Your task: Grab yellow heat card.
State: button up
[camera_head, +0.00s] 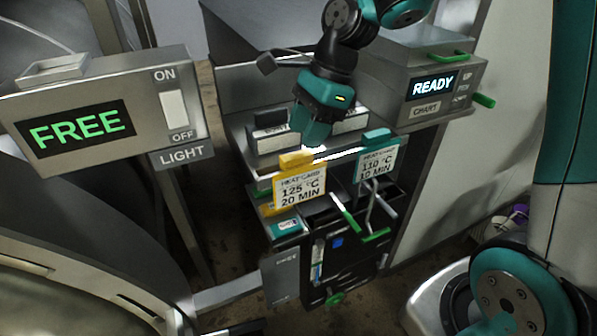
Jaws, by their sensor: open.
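The yellow heat card (299,188) stands upright at the front of the grey cabinet in the middle of the picture. It has a yellow top tab and a white face reading 125 °C, 20 MIN. My gripper (308,142) points down from above, just behind and above the yellow tab. The jaws are open, and nothing shows between them. A bright glow lies on the surface under the fingers. Whether the fingers touch the tab I cannot tell. A teal heat card (376,162) reading 110 °C, 10 MIN stands to the right.
A control box reading READY (433,86) with green handles is at the right rear. A box reading FREE (80,124) with a light switch is at the left. Green-tipped levers (376,235) stick out below the cards. Labelled blocks (270,132) sit behind the cards.

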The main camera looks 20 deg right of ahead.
aim_at(298, 156)
jog(key=p+x, duration=0.1)
jog(key=x, duration=0.2)
jog(key=p+x, duration=0.1)
jog(key=x, duration=0.3)
jog(key=shift+s+f, duration=0.2)
jog(key=shift+f, duration=0.15)
jog(key=shift+c, duration=0.5)
jog(key=c, duration=0.6)
